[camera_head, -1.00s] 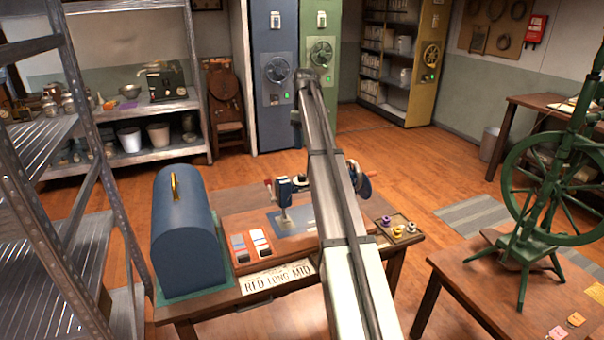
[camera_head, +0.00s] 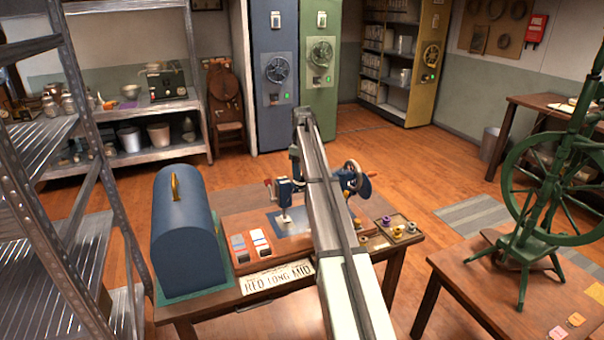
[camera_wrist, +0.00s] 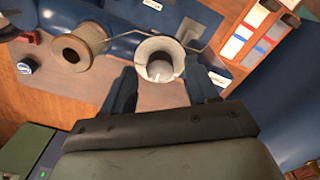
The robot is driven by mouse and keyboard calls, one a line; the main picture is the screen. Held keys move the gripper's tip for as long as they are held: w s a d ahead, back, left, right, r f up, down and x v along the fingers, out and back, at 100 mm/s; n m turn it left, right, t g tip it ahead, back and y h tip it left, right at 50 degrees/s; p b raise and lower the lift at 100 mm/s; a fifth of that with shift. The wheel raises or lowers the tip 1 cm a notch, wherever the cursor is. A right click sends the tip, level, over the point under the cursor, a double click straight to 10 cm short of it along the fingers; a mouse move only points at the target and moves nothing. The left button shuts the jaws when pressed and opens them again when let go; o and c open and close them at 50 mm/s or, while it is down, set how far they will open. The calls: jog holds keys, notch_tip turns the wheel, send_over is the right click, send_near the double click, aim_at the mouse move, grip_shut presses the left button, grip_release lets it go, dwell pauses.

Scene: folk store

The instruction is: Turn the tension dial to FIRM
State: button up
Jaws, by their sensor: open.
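A blue sewing machine (camera_head: 285,191) stands on the wooden table, its middle hidden behind my arm in the head view. In the wrist view, its blue body (camera_wrist: 120,22) runs across the top. A pale round part with a grey centre (camera_wrist: 160,62), possibly the tension dial, shows between my fingertips; no marking on it is readable. My gripper (camera_wrist: 162,75) is open and empty, with one finger on each side of that part's lower edge. I cannot tell whether they touch it. In the head view my gripper is hidden.
A thread spool (camera_wrist: 72,52) is left of the pale part. A swatch card (camera_wrist: 248,35) is at upper right. A blue domed cover (camera_head: 188,235) stands left of the machine. A sign reading RED LONG MID (camera_head: 277,278) is on the table front. A small tray (camera_head: 397,230) holds bobbins.

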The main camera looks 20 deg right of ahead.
jog(key=shift+f, duration=0.5)
jog(key=shift+c, duration=0.2)
jog(key=c, duration=1)
jog(key=shift+m, duration=0.4)
jog(key=m, duration=0.5)
jog(key=shift+m, duration=0.4)
jog(key=m, duration=0.5)
jog(key=shift+m, duration=0.3)
